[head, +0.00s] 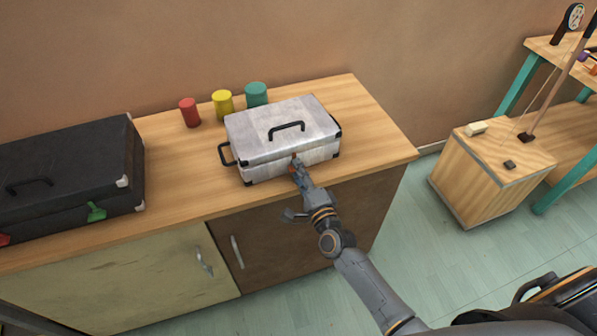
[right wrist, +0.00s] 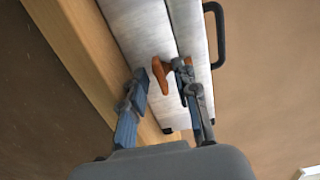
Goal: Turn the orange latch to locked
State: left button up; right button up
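The orange latch (right wrist: 160,75) is on the front face of the silver case (head: 285,135), which stands on the wooden counter. In the head view only a small bit of the latch shows, at the tip of my right gripper (head: 296,170). In the right wrist view, my right gripper (right wrist: 162,88) has its fingers apart, one on each side of the latch. The right finger is close to the latch and partly covers it; I cannot tell whether they touch. There is a gap to the left finger. My left gripper is not in view.
A black case (head: 65,175) with a green latch (head: 96,212) stands on the counter (head: 180,185) at left. Red (head: 190,112), yellow (head: 223,103) and teal (head: 256,94) cylinders stand behind the silver case. A wooden box (head: 490,175) is at right.

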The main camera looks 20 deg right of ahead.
jog(key=s+d, duration=0.1)
jog(key=s, duration=1)
jog(key=shift+s, duration=0.4)
jog(key=shift+f, duration=0.15)
